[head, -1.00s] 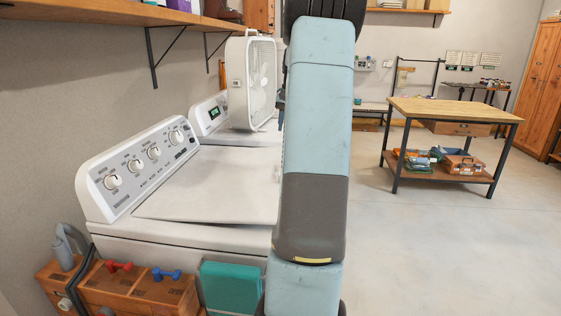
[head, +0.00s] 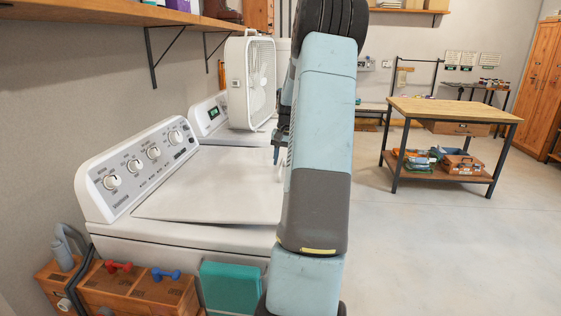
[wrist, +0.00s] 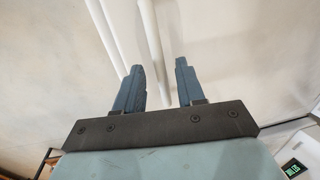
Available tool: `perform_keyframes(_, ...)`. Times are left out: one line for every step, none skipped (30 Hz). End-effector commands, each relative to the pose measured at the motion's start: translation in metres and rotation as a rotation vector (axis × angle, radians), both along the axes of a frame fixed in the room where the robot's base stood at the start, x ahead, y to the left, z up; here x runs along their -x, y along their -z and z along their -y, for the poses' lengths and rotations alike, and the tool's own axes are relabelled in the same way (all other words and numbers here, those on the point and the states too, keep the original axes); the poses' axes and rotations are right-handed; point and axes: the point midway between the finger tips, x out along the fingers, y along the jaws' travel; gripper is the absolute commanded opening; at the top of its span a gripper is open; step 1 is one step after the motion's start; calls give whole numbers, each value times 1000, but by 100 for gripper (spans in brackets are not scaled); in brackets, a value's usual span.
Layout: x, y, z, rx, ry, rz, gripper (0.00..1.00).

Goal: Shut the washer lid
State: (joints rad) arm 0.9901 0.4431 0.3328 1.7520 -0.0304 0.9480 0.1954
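The near white washer (head: 180,241) stands at left, with a knobbed control panel (head: 138,168) along its back. Its lid (head: 210,188) lies low and nearly flat over the top; I cannot tell whether it is fully seated. My arm hides the lid's right end. My gripper (head: 280,140) shows partly at the arm's left side, above and beyond the lid.
A second white machine (head: 207,117) stands behind, with a white box fan (head: 252,82) on it. A wooden shelf (head: 130,15) hangs above. Wooden boxes (head: 140,292) with dumbbells and a teal bin (head: 231,287) stand in front. Floor at right is open before a workbench (head: 450,108).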

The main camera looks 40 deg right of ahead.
Motion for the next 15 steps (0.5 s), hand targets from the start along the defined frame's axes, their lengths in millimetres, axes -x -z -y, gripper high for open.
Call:
perform_keyframes(0, 1, 0, 0, 0, 0, 39)
perform_keyframes(0, 2, 0, 1, 0, 1, 39)
perform_keyframes(0, 2, 0, 1, 0, 1, 39)
perform_keyframes(0, 2, 0, 1, 0, 1, 39)
perform_keyframes(0, 2, 0, 1, 0, 1, 39)
perform_keyframes(0, 2, 0, 1, 0, 1, 39)
perform_keyframes(-1, 2, 0, 1, 0, 1, 39)
perform_keyframes(-1, 2, 0, 1, -1, 1, 39)
perform_keyframes(-1, 2, 0, 1, -1, 1, 39)
perform_keyframes(0, 2, 0, 1, -1, 1, 37)
perform_keyframes(-1, 2, 0, 1, -1, 1, 34)
perform_keyframes(-1, 2, 0, 1, -1, 1, 30)
perform_keyframes(-1, 2, 0, 1, -1, 1, 27)
perform_keyframes(-1, 2, -1, 1, -1, 1, 24)
perform_keyframes(-1, 2, -1, 1, -1, 1, 20)
